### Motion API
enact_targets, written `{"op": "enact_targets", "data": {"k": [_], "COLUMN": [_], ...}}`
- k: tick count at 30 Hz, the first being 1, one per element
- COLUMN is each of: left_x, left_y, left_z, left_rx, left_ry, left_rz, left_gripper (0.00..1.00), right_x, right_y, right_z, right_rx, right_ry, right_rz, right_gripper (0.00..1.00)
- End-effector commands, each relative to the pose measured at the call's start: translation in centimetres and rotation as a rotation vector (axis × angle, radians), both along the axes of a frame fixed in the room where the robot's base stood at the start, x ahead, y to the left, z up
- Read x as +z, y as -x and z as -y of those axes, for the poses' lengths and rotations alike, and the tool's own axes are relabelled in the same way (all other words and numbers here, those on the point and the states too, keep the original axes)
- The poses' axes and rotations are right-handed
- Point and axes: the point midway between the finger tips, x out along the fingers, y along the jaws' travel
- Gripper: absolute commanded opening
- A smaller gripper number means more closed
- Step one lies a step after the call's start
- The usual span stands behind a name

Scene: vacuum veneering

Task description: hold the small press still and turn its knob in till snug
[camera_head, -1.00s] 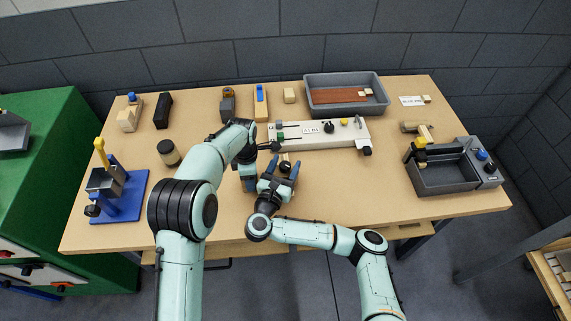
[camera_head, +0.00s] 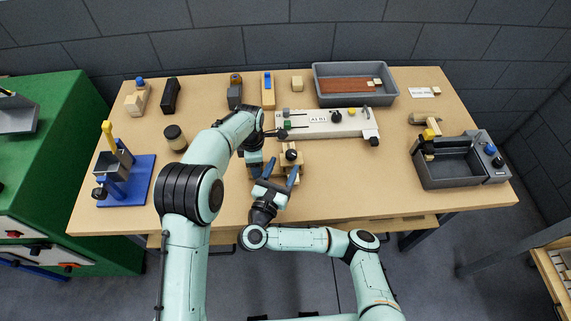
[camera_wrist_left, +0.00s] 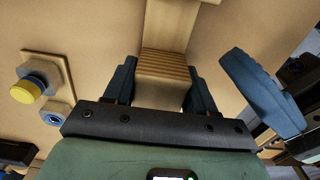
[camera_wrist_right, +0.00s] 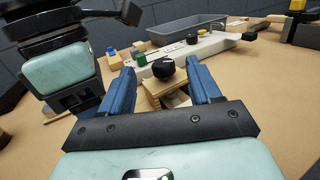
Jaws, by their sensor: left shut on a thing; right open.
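The small wooden press (camera_head: 291,171) stands near the table's front middle, with a black round knob (camera_head: 291,155) on top. It also shows in the right wrist view (camera_wrist_right: 152,86), with its knob (camera_wrist_right: 163,67) facing up. My left gripper (camera_head: 257,168) is shut on a wooden part of the press; the left wrist view shows a ridged wooden block (camera_wrist_left: 163,64) between its fingers. My right gripper (camera_head: 281,171) is open and empty, just in front of the knob on the near side. In the right wrist view the knob appears between the spread fingers, not touched.
A white fixture with dark and green knobs (camera_head: 347,130) lies behind the press. A grey tray (camera_head: 388,97) stands at the back, a grey bin unit (camera_head: 450,181) at the right, a blue stand (camera_head: 140,185) and a jar (camera_head: 175,137) at the left. The table's front right is clear.

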Motion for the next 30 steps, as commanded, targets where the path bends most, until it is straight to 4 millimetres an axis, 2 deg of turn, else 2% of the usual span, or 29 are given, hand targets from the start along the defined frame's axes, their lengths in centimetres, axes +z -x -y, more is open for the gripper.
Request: {"op": "enact_targets", "data": {"k": [5,6,9,12,14,18,21,25,30], "left_x": [-0.2,-0.2,-0.2,-0.2,-0.2,-0.2,-0.2,-0.2,-0.2], "left_y": [0.1,0.1,0.1,0.1,0.1,0.1,0.1,0.1,0.1], "left_z": [-0.1,-0.1,-0.1,-0.1,-0.1,-0.1,-0.1,-0.1,-0.1], "left_rx": [0.001,0.001,0.001,0.001,0.001,0.001,0.001,0.001,0.001], "left_ry": [-0.002,-0.002,-0.002,-0.002,-0.002,-0.002,-0.002,-0.002,-0.002], "left_rz": [-0.005,-0.005,-0.004,-0.004,-0.004,-0.004,-0.004,-0.003,-0.003], "left_gripper": [0.24,0.24,0.24,0.24,0.24,0.24,0.24,0.24,0.24], "right_x": [5.7,7.3,10.6,11.7,11.4,9.1,7.6,5.2,1.5], "right_y": [-0.5,-0.4,-0.3,-0.9,-1.7,-3.5,-3.8,-2.5,0.6], "right_z": [0.4,0.6,1.2,2.2,3.1,5.5,7.1,8.2,9.2], "right_rx": [0.042,0.053,0.087,0.133,0.175,0.311,0.445,0.678,0.91], "right_ry": [0.018,0.035,0.098,0.17,0.207,0.263,0.284,0.266,0.162], "right_rz": [0.253,0.323,0.458,0.484,0.453,0.328,0.263,0.184,0.045], "right_gripper": [0.63,0.63,0.63,0.63,0.63,0.63,0.63,0.63,0.63]}}
